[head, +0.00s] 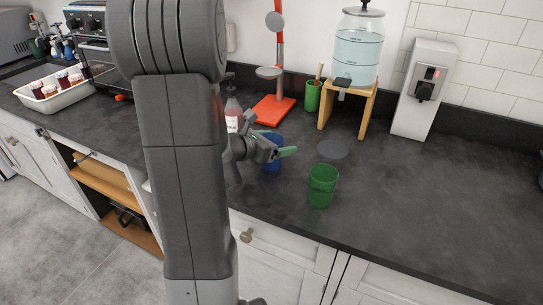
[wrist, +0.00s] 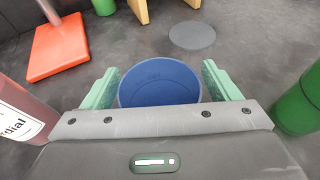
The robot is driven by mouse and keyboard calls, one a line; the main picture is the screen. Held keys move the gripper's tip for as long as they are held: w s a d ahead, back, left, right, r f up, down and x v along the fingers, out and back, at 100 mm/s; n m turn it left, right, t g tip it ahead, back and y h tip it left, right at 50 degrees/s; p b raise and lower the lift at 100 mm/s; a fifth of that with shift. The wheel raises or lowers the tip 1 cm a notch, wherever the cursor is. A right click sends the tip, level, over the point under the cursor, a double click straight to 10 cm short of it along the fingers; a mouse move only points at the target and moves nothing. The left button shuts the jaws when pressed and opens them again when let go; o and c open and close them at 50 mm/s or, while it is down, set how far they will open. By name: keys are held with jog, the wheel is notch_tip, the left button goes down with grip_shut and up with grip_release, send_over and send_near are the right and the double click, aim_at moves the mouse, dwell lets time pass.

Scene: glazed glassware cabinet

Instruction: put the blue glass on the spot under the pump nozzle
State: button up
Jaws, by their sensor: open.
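The blue glass (head: 272,158) stands upright on the dark counter, partly hidden behind my gripper (head: 276,145) in the head view. In the wrist view the blue glass (wrist: 159,84) sits between the two green fingers of my gripper (wrist: 161,86). The fingers are open, one on each side of it; I cannot tell whether they touch it. A flat grey round spot (head: 332,149) lies bare on the counter, right of the glass; it also shows in the wrist view (wrist: 192,36). I cannot make out a pump nozzle directly above it.
A green glass (head: 322,186) stands close on the right, and a labelled bottle (head: 233,114) close on the left. Behind are an orange-based stand (head: 273,109), a green cup (head: 312,96) and a water dispenser (head: 357,50) on a wooden stand.

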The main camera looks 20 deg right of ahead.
jog(key=c, duration=1.3)
